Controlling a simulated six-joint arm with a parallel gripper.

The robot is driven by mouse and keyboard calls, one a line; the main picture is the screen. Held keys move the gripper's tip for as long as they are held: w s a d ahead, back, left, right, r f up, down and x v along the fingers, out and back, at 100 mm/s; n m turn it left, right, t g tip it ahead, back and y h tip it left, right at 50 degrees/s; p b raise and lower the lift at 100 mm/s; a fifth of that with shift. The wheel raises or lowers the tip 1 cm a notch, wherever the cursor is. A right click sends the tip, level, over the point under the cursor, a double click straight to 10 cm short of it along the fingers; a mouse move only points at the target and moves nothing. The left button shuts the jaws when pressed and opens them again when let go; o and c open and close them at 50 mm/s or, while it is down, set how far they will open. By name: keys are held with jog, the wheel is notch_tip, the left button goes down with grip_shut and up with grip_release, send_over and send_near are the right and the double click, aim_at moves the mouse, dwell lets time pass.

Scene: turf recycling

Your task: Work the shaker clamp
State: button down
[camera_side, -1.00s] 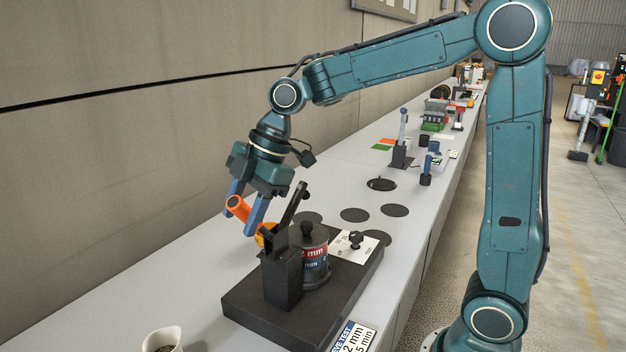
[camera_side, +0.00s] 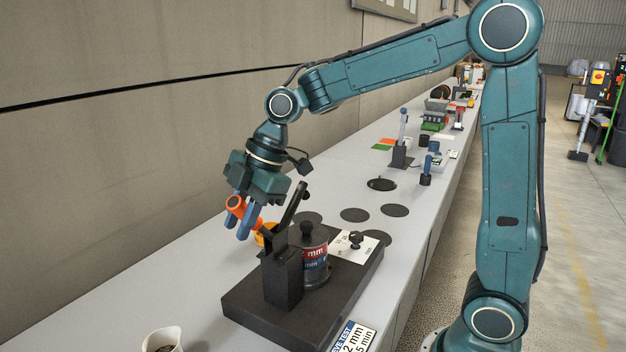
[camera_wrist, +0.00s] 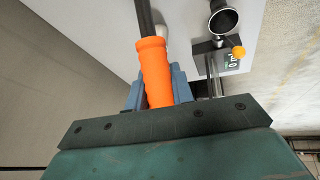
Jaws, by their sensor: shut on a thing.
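The shaker clamp has an orange handle (camera_side: 236,206) on a dark lever, mounted on a black upright block (camera_side: 283,277) on the dark shaker base (camera_side: 245,308). My gripper (camera_side: 246,222) is shut on the orange handle, with a blue finger on each side of it. In the wrist view the orange handle (camera_wrist: 155,72) stands between the blue fingers, its dark lever running up out of the picture. A sieve stack (camera_side: 314,265) with red and blue "mm" labels and a black knob stands on the base beside the block. A black arm leans up from the block.
A white cup (camera_side: 162,340) stands at the front left, and a "2 mm, 5 min" card (camera_side: 352,338) lies at the front edge. Dark discs (camera_side: 354,215) lie on the bench behind.

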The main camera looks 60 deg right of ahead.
jog(key=shift+d+r, duration=0.15)
jog(key=shift+d+r+m+y, duration=0.15)
jog(key=shift+d+r+y, duration=0.3)
jog(key=shift+d+y, duration=0.4)
jog(key=shift+d+r+m+y, duration=0.15)
jog(key=shift+d+r+y, duration=0.4)
jog(key=shift+y, duration=0.5)
jog(key=shift+d+r+m+t+y, duration=0.15)
jog(key=shift+d+r+y, duration=0.05)
jog(key=shift+d+y, duration=0.8)
jog(key=shift+d+r+m+t+y, duration=0.15)
jog(key=shift+d+r+y, duration=0.05)
jog(key=shift+d+y, duration=0.75)
jog(key=shift+a, duration=0.1)
